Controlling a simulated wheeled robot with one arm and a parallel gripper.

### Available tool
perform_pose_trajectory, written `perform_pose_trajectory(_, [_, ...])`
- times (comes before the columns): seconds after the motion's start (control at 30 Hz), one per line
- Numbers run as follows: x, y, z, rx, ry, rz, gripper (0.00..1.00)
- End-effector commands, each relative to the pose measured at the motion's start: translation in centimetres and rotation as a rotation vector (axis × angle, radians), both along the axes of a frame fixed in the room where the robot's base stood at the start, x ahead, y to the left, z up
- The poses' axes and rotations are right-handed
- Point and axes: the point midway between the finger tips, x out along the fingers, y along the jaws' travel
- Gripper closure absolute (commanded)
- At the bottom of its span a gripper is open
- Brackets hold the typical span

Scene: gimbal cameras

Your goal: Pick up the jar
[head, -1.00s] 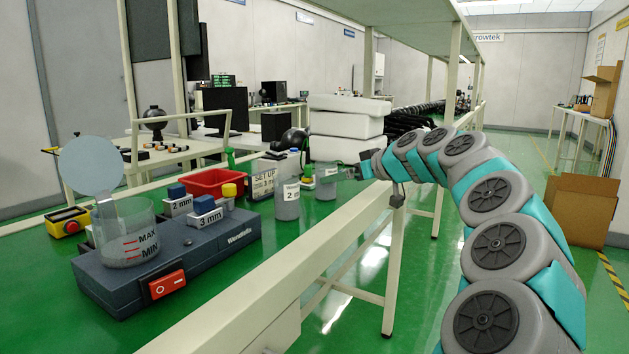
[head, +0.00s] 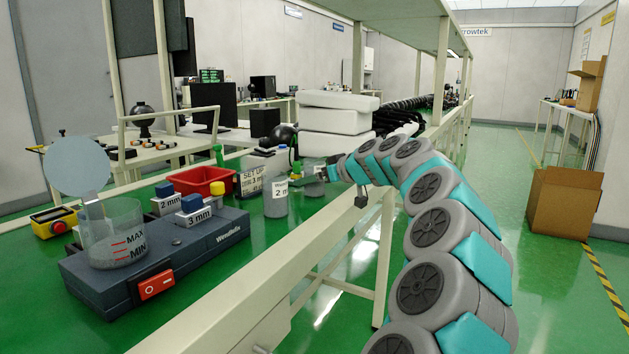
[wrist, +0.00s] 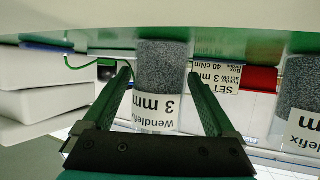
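A clear jar of grey grains labelled "Wendlefix 3 mm" (wrist: 160,85) stands between the two fingers of my open gripper (wrist: 158,75) in the wrist view, which is upside down. Gaps show between the jar and both fingers. In the head view my gripper (head: 322,170) is at this jar (head: 313,187) near the bench edge and hides its upper part. A second similar jar, labelled 2 mm (head: 275,199), stands left of it in the head view; its edge also shows at the right of the wrist view (wrist: 297,88).
The green bench holds a grey device with a red switch (head: 157,284), a beaker (head: 115,245), a red bin (head: 207,180) and a "SET" sign (head: 251,182). White stacked packages (head: 332,125) stand behind the jars. Floor at right is clear up to a cardboard box (head: 572,203).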

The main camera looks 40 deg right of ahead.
Motion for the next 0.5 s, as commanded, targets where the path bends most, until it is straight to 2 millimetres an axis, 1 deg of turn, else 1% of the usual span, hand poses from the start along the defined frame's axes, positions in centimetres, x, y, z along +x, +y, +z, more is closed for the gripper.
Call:
perform_pose_trajectory(0.03, [0.0, -0.01, -0.01, 0.0, 0.0, 0.0, 0.16])
perform_pose_trajectory(0.07, [0.0, -0.01, -0.01, 0.0, 0.0, 0.0, 0.19])
perform_pose_trajectory(0.5, [-0.01, 0.0, -0.03, 0.0, 0.001, 0.0, 0.69])
